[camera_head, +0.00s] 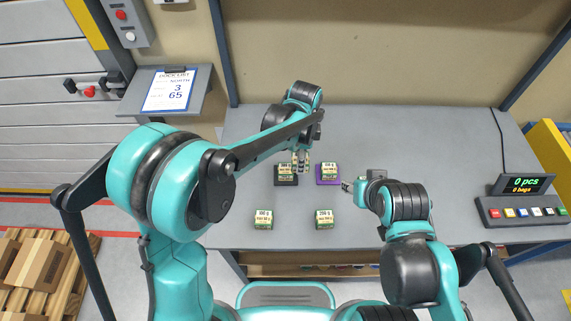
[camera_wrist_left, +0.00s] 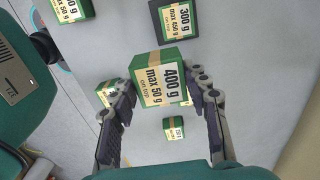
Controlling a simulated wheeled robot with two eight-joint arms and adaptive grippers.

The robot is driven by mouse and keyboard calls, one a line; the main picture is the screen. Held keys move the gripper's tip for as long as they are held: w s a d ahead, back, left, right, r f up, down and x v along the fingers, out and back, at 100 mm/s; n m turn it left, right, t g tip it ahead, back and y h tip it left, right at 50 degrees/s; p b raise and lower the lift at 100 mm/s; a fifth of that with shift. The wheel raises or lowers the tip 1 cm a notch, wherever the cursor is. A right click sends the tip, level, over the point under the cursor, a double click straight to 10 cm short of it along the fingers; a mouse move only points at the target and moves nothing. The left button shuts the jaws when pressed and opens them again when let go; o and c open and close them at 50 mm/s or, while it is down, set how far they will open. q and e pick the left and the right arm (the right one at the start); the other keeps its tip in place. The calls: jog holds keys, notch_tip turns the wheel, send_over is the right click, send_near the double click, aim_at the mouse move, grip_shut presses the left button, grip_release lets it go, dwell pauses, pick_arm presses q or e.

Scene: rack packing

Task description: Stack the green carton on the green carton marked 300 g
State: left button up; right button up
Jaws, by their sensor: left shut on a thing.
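My left gripper (camera_head: 300,161) is shut on a green carton (camera_wrist_left: 160,78) labelled 400 g, max 50 g on top. In the left wrist view the carton sits between the two fingers (camera_wrist_left: 163,90); the head view mostly hides it. The green carton marked 300 g (camera_wrist_left: 180,20), max 450 g on top, stands on a black base at the top of the wrist view. In the head view this carton (camera_head: 286,169) is just left of my left fingers. My right gripper (camera_head: 348,186) is right of the cartons; its finger opening is too small to tell.
A green carton (camera_head: 328,169) stands on a purple base to the right. Two more green cartons stand nearer me, one at left (camera_head: 264,217) and one at right (camera_head: 324,217). A button panel with a display (camera_head: 522,207) is at the table's right. The table's left is clear.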

pick_arm(q)
jog(key=b, duration=0.1)
send_over(286, 169)
notch_tip(286, 169, down, 4)
jog(key=shift+w+a+r, duration=0.1)
jog(key=shift+w+r, duration=0.05)
jog(key=shift+f+b, duration=0.85)
jog(key=shift+f, duration=1.15)
jog(key=shift+f, duration=0.1)
jog(key=o, duration=1.5)
jog(key=shift+o, duration=0.2)
